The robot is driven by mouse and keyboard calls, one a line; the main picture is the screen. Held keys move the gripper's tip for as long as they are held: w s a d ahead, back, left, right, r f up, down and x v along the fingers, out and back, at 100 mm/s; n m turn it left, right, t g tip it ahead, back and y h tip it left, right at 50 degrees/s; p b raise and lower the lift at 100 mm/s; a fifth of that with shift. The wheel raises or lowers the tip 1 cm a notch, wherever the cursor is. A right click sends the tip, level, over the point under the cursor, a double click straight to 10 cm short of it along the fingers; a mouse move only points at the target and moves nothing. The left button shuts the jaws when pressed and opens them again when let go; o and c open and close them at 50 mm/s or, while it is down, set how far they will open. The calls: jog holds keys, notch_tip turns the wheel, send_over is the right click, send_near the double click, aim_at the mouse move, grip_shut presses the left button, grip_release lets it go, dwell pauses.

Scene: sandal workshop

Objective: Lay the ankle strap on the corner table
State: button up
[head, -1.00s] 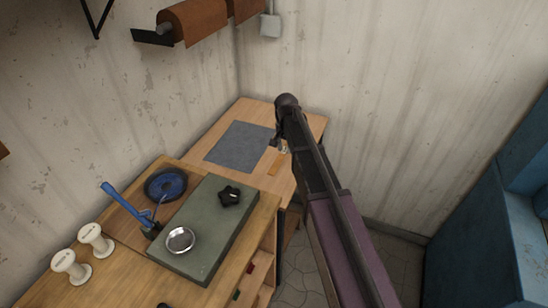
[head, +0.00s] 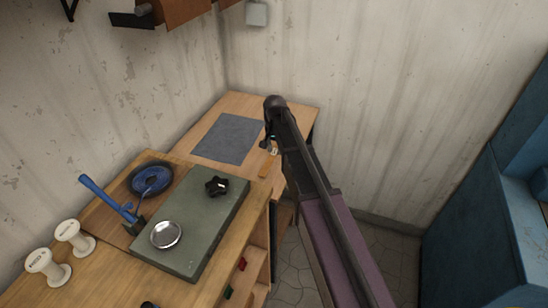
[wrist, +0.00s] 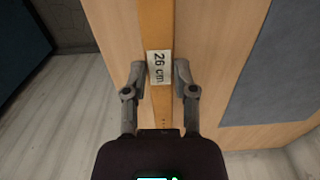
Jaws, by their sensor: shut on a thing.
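The ankle strap (wrist: 157,103) is a narrow tan band with a white "26 cm" label (wrist: 159,67). In the wrist view it runs lengthwise between the fingers of my gripper (wrist: 158,84), which is shut on it. In the head view the strap (head: 266,168) shows as a short orange piece below my gripper (head: 269,146), over the right part of the corner table (head: 213,120). My arm hides part of the table's right side. I cannot tell whether the strap touches the wood.
A grey mat (head: 228,138) lies left of the strap on the corner table. The nearer bench holds a green slab (head: 205,222) with a metal dish (head: 166,235) and black knob (head: 217,186), a blue-handled tool (head: 106,197) and white spools (head: 48,266). A blue cabinet (head: 480,225) stands right.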

aim_at(275, 152)
jog(key=shift+f, duration=0.1)
jog(key=shift+f+b, duration=1.8)
jog(key=shift+b, duration=0.15)
jog(key=shift+f, duration=0.15)
jog(key=o, duration=0.9)
jog(key=shift+o, duration=0.2)
notch_tip(275, 152, up, 12)
jog(key=p, duration=1.2)
jog(key=shift+r, duration=0.2)
